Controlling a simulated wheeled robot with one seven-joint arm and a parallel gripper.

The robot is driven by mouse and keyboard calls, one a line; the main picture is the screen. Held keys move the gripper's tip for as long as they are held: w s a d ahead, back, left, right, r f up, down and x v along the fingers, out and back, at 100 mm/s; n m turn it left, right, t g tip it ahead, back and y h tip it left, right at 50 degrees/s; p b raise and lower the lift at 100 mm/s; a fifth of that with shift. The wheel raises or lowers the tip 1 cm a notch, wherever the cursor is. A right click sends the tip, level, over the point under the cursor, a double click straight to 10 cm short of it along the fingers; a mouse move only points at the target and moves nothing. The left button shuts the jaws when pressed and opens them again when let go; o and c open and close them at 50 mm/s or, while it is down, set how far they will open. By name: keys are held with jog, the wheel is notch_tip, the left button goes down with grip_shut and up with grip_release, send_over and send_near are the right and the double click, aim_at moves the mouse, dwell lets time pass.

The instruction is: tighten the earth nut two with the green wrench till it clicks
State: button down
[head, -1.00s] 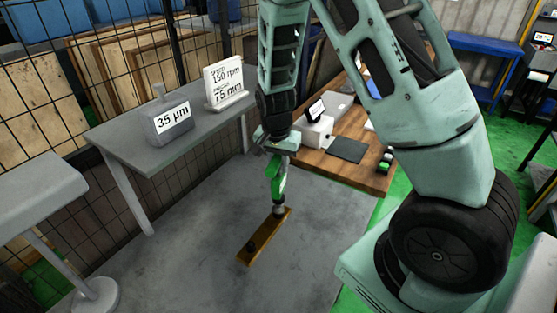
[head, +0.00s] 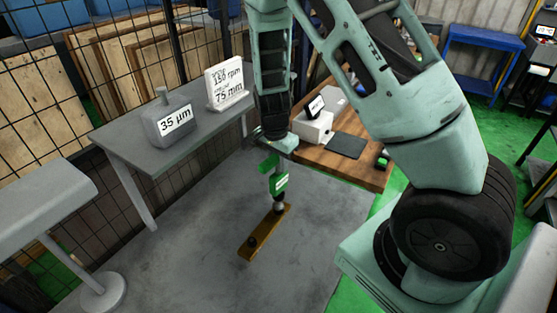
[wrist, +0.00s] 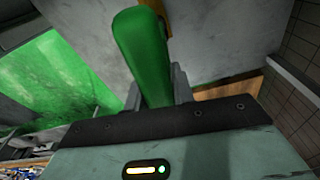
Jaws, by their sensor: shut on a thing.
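The green wrench (head: 279,186) hangs from my gripper (head: 272,150) with its lower end pointing down. In the wrist view its green grip (wrist: 143,45) runs between the two fingers of my gripper (wrist: 157,88), which is shut on it. The wrench's lower end meets the far end of a brass-coloured bar (head: 264,233) near the floor. The nut under it is hidden, so I cannot tell how fully the wrench sits on it. A dark nut or stud (head: 251,242) shows bare at the bar's near end.
A grey table (head: 150,163) at the left holds a 35 µm block (head: 170,122) and a white sign (head: 227,86). A wooden table (head: 366,172) with a white device (head: 312,127) stands behind my gripper. The grey floor around the bar is clear.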

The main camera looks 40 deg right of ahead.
jog(key=shift+s+f+n, duration=0.1)
jog(key=shift+n, duration=0.2)
jog(key=shift+r+p, duration=0.3)
jog(key=shift+r, duration=0.05)
jog(key=shift+r+p, duration=1.95)
jog(key=shift+r, duration=0.35)
jog(key=shift+w, duration=0.2)
notch_tip(320, 180, up, 5)
jog(key=p, duration=0.4)
